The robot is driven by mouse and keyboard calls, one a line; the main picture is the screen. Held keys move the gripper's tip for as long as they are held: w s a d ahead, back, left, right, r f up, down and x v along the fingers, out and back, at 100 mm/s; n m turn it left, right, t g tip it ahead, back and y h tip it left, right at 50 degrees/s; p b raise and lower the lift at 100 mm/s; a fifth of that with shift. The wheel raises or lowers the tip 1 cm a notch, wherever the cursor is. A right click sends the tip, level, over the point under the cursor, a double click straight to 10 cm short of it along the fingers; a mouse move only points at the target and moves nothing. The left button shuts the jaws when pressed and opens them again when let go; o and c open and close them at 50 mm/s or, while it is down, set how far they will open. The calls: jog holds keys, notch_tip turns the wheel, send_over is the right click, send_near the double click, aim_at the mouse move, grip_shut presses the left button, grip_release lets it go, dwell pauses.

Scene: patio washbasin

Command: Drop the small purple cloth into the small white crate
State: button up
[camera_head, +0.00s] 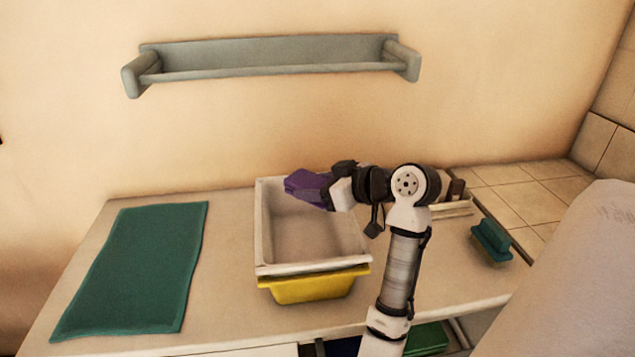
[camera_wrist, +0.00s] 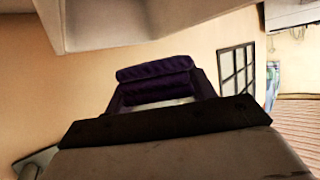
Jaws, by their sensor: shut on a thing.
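The small purple cloth (camera_head: 308,187) is folded or bunched and held in my gripper (camera_head: 333,190) above the back part of the white crate. In the wrist view the cloth (camera_wrist: 156,80) lies across between the fingers of my gripper (camera_wrist: 160,95). The white crate (camera_head: 312,269) stands on the counter, stacked on or in a yellow container, and the part of its inside that I see is empty. My arm hides the crate's right back side. The cloth appears clear of the crate floor; its exact height I cannot tell.
The yellow container (camera_head: 313,288) is under the crate. A green mat (camera_head: 135,268) lies on the counter at left. A green scrubber-like object (camera_head: 491,240) sits at right. A grey wall rack (camera_head: 270,58) hangs above. The counter between mat and crate is clear.

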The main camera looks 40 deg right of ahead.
jog(key=o, duration=1)
jog(key=shift+o, duration=0.2)
jog(key=b+v, duration=0.3)
jog(key=v, duration=1.1)
